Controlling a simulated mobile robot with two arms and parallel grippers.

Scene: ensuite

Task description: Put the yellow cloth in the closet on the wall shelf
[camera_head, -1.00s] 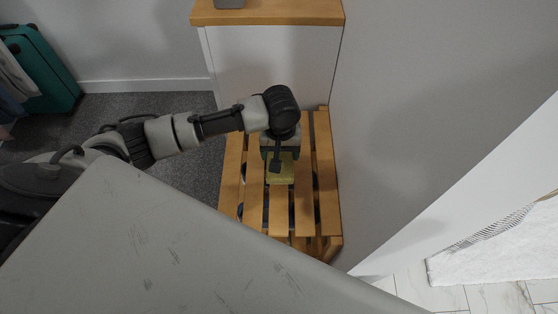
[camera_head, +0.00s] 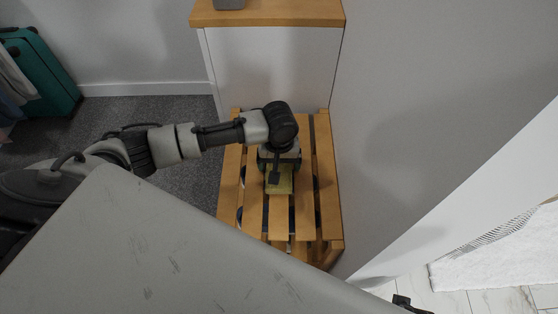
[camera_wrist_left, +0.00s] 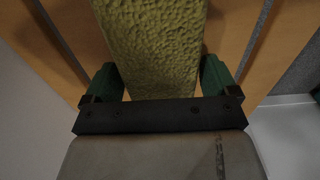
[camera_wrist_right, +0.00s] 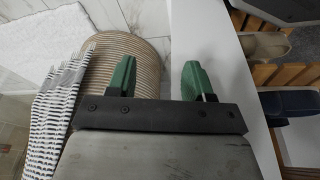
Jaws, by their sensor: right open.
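The yellow cloth (camera_head: 280,180) lies on the slats of a wooden rack (camera_head: 325,190). In the left wrist view the cloth (camera_wrist_left: 155,50) is a textured yellow-green strip running between the fingers. My left gripper (camera_head: 278,172) is low over the rack, partly hiding the cloth. Its green fingers (camera_wrist_left: 160,82) are apart on either side of the cloth, with a gap at the right finger. My right gripper (camera_wrist_right: 158,78) is open and empty, away from the rack. I cannot make out a wall shelf.
A white cabinet with a wooden top (camera_head: 270,17) stands behind the rack. A wall (camera_head: 420,120) rises close on its right. A teal suitcase (camera_head: 38,70) stands at far left. A ribbed round basket (camera_wrist_right: 125,60) and striped towel (camera_wrist_right: 58,110) are near my right gripper. Shoes (camera_wrist_right: 290,103) show at right.

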